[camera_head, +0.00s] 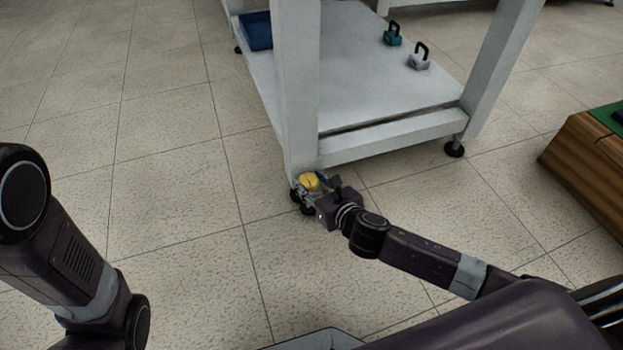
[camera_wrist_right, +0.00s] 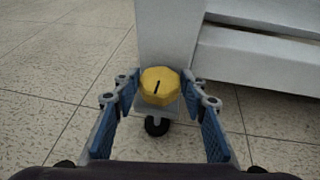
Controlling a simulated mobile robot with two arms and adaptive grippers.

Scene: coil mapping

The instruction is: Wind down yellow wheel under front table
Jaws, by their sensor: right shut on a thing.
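The yellow wheel (camera_head: 309,182) sits at the foot of the front table's near leg, low over the floor. In the right wrist view the yellow wheel (camera_wrist_right: 160,86) is a faceted knob with a dark slot mark, in front of the white leg. My right gripper (camera_head: 320,187) is at the wheel. In the wrist view my right gripper (camera_wrist_right: 158,92) has its blue-padded fingers on both sides of the wheel, shut on it. A black caster (camera_wrist_right: 157,125) shows below the wheel. My left arm shows at the left, but its gripper is out of view.
The white front table (camera_head: 395,139) has a lower shelf with a blue bin (camera_head: 257,31), a teal padlock-shaped weight (camera_head: 392,38) and a grey one (camera_head: 419,61). A wooden box (camera_head: 580,150) with a green top stands at the right. Tiled floor is clear to the left.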

